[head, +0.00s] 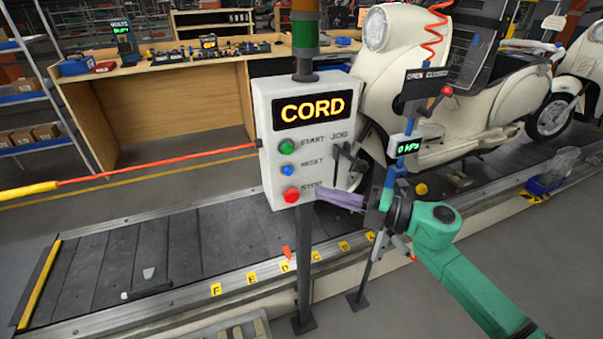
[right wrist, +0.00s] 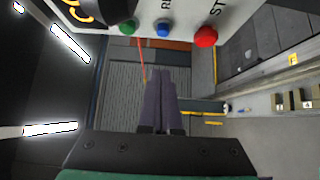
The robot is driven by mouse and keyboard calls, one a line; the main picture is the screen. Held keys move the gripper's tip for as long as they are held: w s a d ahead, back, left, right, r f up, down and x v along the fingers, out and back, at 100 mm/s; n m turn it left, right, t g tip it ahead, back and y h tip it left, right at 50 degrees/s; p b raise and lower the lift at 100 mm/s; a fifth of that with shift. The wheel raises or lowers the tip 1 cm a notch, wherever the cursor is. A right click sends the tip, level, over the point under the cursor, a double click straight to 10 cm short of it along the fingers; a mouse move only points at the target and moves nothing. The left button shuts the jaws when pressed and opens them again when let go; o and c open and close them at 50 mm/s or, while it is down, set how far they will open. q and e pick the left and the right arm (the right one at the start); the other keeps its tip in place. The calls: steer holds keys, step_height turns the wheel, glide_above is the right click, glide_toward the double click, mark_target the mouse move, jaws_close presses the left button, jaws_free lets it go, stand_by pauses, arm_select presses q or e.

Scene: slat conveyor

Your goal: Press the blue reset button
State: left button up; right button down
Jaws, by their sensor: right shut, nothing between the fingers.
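The blue reset button (head: 287,170) is on the front of a white control box (head: 262,92), between a green start button (head: 287,147) and a red stop button (head: 291,195). The box display reads CORD. My right gripper (head: 318,196) is shut and empty, its purple fingers pointing left, close to the box's lower right, near the red button's height. In the right wrist view the blue button (right wrist: 163,28) is at the top, beyond the fingertips (right wrist: 160,72) and apart from them. My left gripper does not show.
A jog lever (head: 347,155) sticks out at the box's right side. The box's pole (head: 304,265) stands before the slat conveyor (head: 150,250). A cream scooter (head: 440,80) is behind. An orange cord (head: 150,167) runs left.

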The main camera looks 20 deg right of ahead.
mark_target(285, 174)
steer(key=w+a, duration=0.1)
steer(key=w, duration=0.1)
steer(key=w+a+p, duration=0.1)
steer(key=w, duration=0.1)
steer(key=w+a+p, duration=0.1)
steer(key=w, duration=0.2)
steer(key=shift+w+a, duration=0.1)
steer(key=shift+a, duration=0.25)
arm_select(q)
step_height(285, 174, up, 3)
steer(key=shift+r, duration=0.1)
